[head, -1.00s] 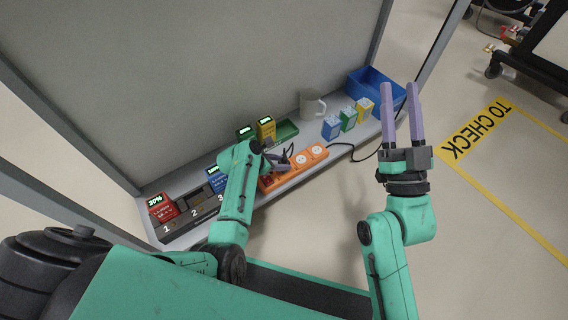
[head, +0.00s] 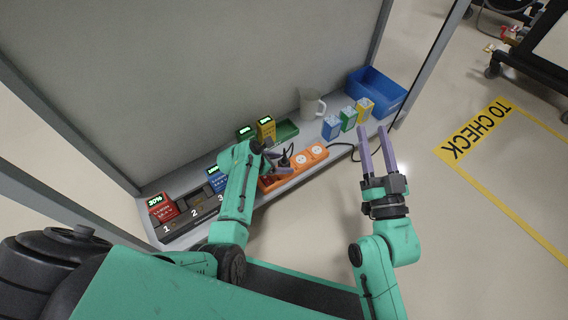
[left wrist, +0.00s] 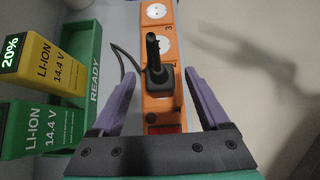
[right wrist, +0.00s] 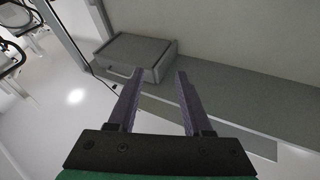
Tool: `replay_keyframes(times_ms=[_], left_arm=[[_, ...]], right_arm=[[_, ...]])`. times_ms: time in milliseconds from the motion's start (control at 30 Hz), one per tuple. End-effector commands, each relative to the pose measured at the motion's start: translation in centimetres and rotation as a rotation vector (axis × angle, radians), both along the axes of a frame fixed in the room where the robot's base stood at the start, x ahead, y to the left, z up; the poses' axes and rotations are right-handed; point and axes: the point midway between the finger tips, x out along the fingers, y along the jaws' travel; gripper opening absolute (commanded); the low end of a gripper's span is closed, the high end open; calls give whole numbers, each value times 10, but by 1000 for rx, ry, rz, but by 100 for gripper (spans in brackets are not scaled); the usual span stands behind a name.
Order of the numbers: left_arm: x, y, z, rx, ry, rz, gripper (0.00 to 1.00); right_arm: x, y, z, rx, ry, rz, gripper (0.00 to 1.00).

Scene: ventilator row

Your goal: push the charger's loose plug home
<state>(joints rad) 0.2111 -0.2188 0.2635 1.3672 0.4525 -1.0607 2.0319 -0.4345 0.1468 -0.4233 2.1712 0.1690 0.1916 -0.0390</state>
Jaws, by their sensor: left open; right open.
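The black plug (left wrist: 158,68) stands in a socket of the orange power strip (left wrist: 156,22) in the left wrist view, its cable running off to the left. I cannot tell how deep it sits. My left gripper (left wrist: 160,78) is open, with one lilac finger on each side of the plug and visible gaps between. In the head view the left gripper (head: 279,162) is over the near part of the strip (head: 318,151), partly hiding the plug. My right gripper (head: 373,128) is open and empty, in front of the shelf's right part.
A charging dock (head: 185,222) with a red battery (head: 162,208) is at left. Yellow and green batteries stand by a green READY tray (head: 286,131). A mug (head: 311,104), several small batteries and a blue bin (head: 377,92) are at right. A grey panel closes the back.

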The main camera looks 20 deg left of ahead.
Motion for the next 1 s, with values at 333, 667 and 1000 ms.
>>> replay_keyframes(times_ms=[333,667,1000], left_arm=[[-6,5,9,-1,1,1,79],[-12,10,16,0,0,0,79],[-36,30,54,1,0,2,79]], right_arm=[[-26,8,-87,-41,258,37,50],[-69,13,-161,-77,490,74,50],[-127,15,-192,-128,738,127,50]])
